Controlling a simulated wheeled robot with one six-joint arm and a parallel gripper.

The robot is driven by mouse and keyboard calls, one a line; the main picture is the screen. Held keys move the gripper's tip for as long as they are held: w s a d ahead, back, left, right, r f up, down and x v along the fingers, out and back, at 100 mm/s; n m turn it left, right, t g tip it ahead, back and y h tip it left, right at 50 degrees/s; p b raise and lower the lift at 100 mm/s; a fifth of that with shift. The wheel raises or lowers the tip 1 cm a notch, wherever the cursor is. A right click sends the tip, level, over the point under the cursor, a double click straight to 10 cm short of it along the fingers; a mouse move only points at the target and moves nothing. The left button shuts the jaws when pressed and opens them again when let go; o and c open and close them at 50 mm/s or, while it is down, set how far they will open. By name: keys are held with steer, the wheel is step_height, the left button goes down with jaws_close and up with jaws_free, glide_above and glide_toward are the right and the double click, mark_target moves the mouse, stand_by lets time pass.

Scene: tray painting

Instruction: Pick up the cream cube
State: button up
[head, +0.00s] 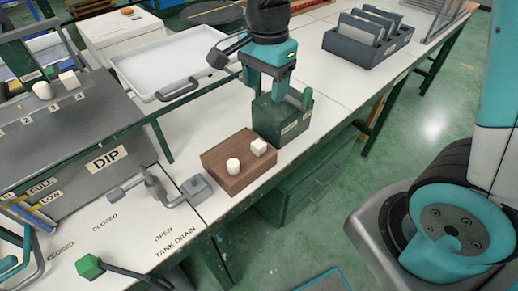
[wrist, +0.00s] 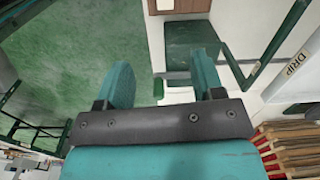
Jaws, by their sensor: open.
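A cream cube (head: 258,147) sits on a brown wooden block (head: 222,158) at the front edge of the white bench, with a rounded cream piece (head: 233,166) beside it. Another cream cube (head: 68,79) and a rounded cream piece (head: 42,90) stand on the grey DIP tank at the left. My gripper (head: 268,80) is above the green box, behind the wooden block and apart from the cubes. In the wrist view my gripper (wrist: 162,75) is open with nothing between its fingers. The wooden block (wrist: 202,6) shows only partly at the top edge there.
A green box (head: 268,117) with an upright green handle (head: 307,98) stands right behind the block. A white tray (head: 160,90) lies at the back left. Grey valve levers (head: 150,185) stand left of the block. A dark rack (head: 345,45) is at the back right.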

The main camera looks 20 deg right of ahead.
steer(key=m, duration=0.1)
glide_above(262, 142)
steer(key=f, duration=1.2)
steer(key=shift+d, duration=0.25)
steer(key=shift+w+a+f, duration=0.1)
steer(key=shift+a+f, duration=0.05)
steer(key=shift+f, duration=1.4)
steer(key=shift+a+f, duration=0.1)
steer(key=shift+f, duration=1.4)
steer(key=c, duration=1)
steer(key=shift+r, duration=0.1)
